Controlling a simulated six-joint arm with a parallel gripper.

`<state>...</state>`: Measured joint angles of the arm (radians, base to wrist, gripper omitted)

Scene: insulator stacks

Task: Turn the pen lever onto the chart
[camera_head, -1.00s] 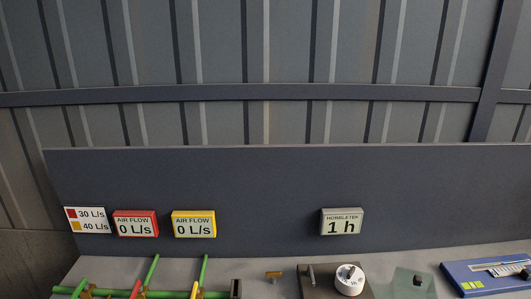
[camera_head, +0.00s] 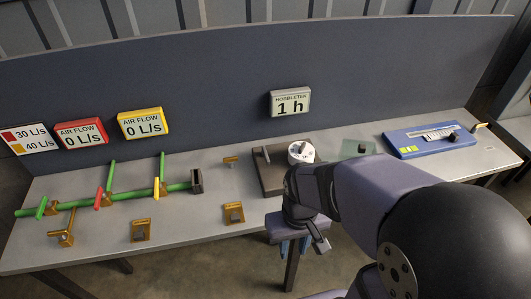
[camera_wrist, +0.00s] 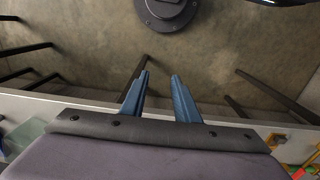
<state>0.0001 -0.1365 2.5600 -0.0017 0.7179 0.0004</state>
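A round white drum (camera_head: 301,153) with dark marks stands on a dark square base (camera_head: 273,181) at the back of the table. A short grey upright piece (camera_head: 266,155) stands on the base to the drum's left. I cannot tell for sure which part is the pen lever or which surface is the chart. My gripper (camera_head: 295,247) is at the table's front edge, in front of the base, and my arm hides part of the base. In the wrist view my gripper (camera_wrist: 160,97) has two blue fingers apart, with nothing between them.
A green pipe rig (camera_head: 130,198) with coloured levers lies on the left. Small brass brackets (camera_head: 234,213) stand nearby. A green glassy plate (camera_head: 358,148) and a blue panel (camera_head: 430,140) are on the right. A display (camera_head: 290,102) reading 1 h hangs on the back board (camera_head: 225,85).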

